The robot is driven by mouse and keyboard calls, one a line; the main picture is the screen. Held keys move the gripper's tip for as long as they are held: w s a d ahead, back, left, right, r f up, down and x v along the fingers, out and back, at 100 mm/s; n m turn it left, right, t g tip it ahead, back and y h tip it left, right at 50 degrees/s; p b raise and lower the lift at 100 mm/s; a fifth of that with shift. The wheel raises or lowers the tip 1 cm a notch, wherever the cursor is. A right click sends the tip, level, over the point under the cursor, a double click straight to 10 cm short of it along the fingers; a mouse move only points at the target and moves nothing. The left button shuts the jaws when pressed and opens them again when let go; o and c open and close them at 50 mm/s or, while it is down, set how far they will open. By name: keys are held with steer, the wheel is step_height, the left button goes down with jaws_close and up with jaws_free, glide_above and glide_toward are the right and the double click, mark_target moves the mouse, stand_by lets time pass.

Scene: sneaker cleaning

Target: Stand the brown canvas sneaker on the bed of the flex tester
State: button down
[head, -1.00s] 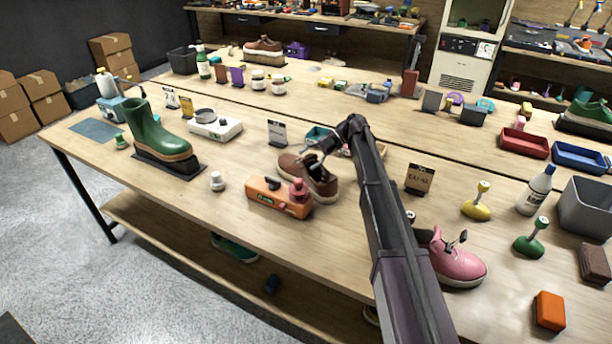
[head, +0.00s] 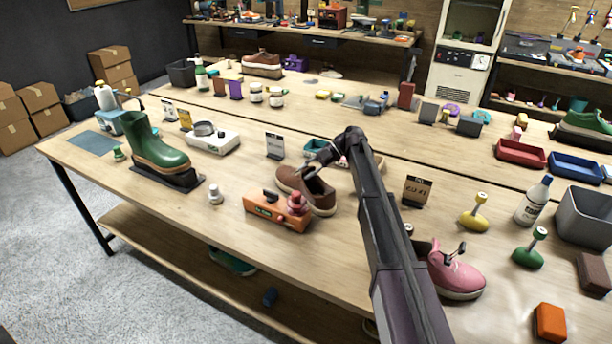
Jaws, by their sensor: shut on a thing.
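The brown sneaker (head: 322,200) is near the middle of the front bench, upright with its white sole down, close behind an orange device (head: 262,208). The device has a black knob and a red part on top and looks like the flex tester, though its lettering is too small to read. It hides part of the sneaker, so I cannot tell whether the sole touches the bench or the device. My gripper (head: 309,170) is at the sneaker's upper far rim, shut on it; the fingertips are small and partly hidden.
A green boot (head: 152,145) on a black stand and a white device (head: 213,141) are left. A dark sign (head: 417,190), yellow brush (head: 474,212) and pink shoe (head: 457,274) are right. Bare bench lies in front of the orange device.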

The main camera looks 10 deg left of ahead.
steer(key=shift+r+p, duration=4.9)
steer(key=shift+r, duration=0.05)
steer(key=shift+r, duration=0.15)
